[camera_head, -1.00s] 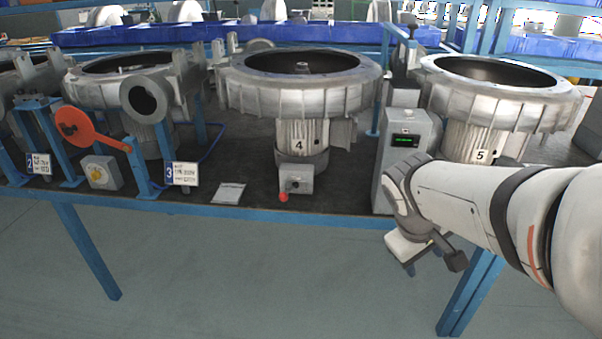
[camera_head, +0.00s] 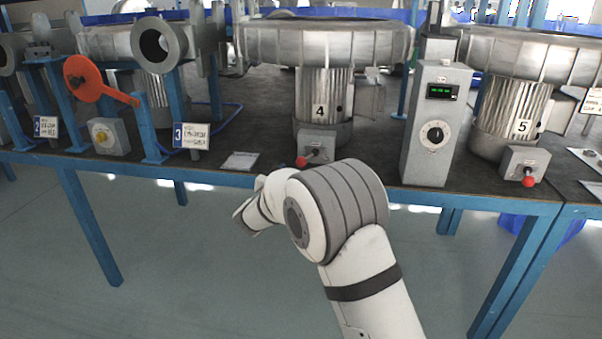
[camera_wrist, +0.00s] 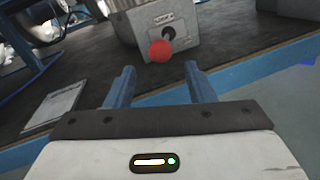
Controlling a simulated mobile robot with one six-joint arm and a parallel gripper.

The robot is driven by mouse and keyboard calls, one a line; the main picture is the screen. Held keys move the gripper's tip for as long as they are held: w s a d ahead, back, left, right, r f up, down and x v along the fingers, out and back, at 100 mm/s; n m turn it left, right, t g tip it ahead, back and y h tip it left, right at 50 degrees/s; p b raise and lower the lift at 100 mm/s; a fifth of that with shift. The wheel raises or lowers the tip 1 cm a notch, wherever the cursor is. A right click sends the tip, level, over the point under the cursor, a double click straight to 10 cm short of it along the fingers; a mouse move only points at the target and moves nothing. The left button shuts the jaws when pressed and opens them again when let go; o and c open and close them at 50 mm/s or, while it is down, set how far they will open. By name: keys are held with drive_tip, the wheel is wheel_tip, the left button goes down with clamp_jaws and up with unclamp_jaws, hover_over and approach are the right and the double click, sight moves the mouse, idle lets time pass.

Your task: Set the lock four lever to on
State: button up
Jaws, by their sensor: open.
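The lock four lever (camera_head: 301,162) has a red ball knob and sits on a small grey box (camera_head: 322,150) below the blower marked 4 (camera_head: 321,100). In the head view the knob points down and to the left. In the wrist view the red knob (camera_wrist: 160,50) stands out from the grey box (camera_wrist: 178,28), beyond my fingertips and roughly centred between them. My gripper (camera_wrist: 158,72) is open and empty, apart from the knob. The label above the lever is too small to read.
A grey control box (camera_head: 437,120) with a green display and dial stands right of blower four. Another red-knobbed lever (camera_head: 527,180) is below the blower marked 5 (camera_head: 523,127). A white sheet (camera_head: 240,161) lies at left. The blue bench edge (camera_head: 225,178) runs along the front.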

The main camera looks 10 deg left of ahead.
sight(299, 165)
drive_tip(key=b+x, duration=0.1)
drive_tip(key=x, duration=0.6)
drive_tip(key=shift+w, duration=0.35)
drive_tip(key=shift+c, duration=0.3)
clamp_jaws()
